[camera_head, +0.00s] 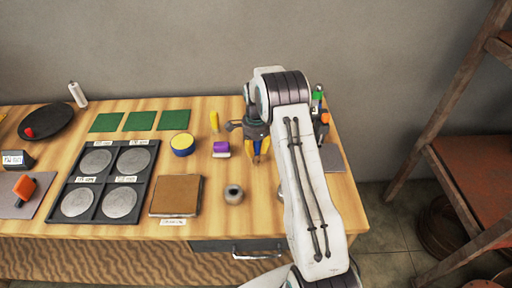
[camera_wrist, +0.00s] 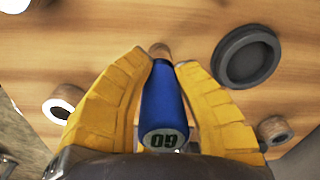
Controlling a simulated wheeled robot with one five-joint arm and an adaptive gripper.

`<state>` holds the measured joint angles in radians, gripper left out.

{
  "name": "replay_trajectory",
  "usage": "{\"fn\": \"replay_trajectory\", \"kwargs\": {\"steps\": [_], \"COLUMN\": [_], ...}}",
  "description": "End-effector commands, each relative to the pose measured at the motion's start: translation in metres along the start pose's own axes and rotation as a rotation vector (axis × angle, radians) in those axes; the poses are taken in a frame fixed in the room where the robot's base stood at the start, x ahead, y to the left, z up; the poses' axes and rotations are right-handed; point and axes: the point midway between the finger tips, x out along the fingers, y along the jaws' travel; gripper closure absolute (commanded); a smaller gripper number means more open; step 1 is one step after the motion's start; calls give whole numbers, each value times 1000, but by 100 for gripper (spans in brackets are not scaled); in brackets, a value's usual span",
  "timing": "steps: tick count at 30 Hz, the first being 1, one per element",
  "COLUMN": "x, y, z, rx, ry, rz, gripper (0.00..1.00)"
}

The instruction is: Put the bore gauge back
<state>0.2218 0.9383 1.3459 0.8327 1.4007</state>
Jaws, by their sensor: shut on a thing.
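My gripper (camera_wrist: 162,95) has its yellow fingers shut on a blue cylindrical handle (camera_wrist: 160,98), which appears to be the bore gauge. Its end carries a pale label with dark marks, and a brownish tip shows at its far end, over the wood. In the head view my gripper (camera_head: 257,158) hangs over the right part of the workbench, partly behind my own arm. The held thing is mostly hidden there, and I cannot tell whether it touches the bench.
The wooden workbench (camera_head: 130,240) carries a black tray of metal discs (camera_head: 95,161), a brown block (camera_head: 176,195), a grey ring (camera_head: 233,194) and a purple-and-white roll (camera_head: 221,149). A dark round dish (camera_wrist: 247,56) lies beside the held handle. A shelf (camera_head: 470,170) stands right.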

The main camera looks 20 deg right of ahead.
Motion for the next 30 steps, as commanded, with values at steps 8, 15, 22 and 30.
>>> {"fn": "replay_trajectory", "kwargs": {"steps": [8,15,22,30], "x": [9,11,12,12], "y": [0,0,1,1], "z": [0,0,0,0], "rx": [0,0,0,0], "ry": [0,0,0,0], "rz": [-2,-1,0,0], "gripper": [100,100,58,53]}}
